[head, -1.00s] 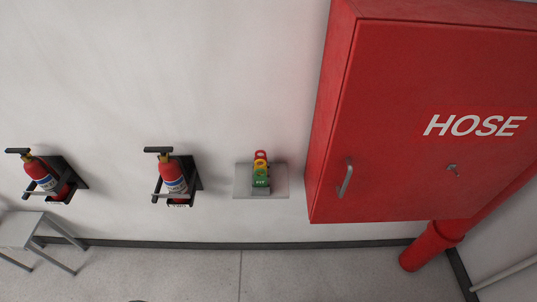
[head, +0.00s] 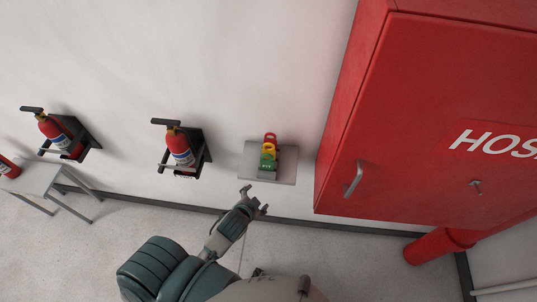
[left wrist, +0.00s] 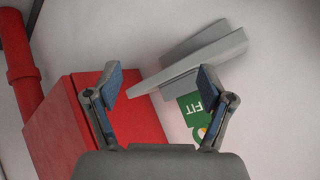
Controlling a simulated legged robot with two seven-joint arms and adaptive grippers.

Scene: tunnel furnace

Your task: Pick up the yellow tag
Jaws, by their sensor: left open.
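The yellow tag (head: 267,149) sits between a red tag (head: 270,138) above it and a green tag (head: 268,163) in front, at a small grey wall shelf (head: 286,173). In the left wrist view only a small bit of the yellow tag (left wrist: 203,132) shows, partly hidden by my right-hand finger. The green tag (left wrist: 192,105), with "FIT" lettering, shows there beside the shelf (left wrist: 207,54). My left gripper (head: 255,199) is open and empty, below the shelf and apart from the tags. My right gripper is out of view.
A large red hose cabinet (head: 420,130) stands out from the wall just right of the shelf. Two fire extinguishers (head: 181,148) (head: 60,135) hang in black brackets to the left. A grey stool (head: 36,180) stands at far left. The wall above the shelf is clear.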

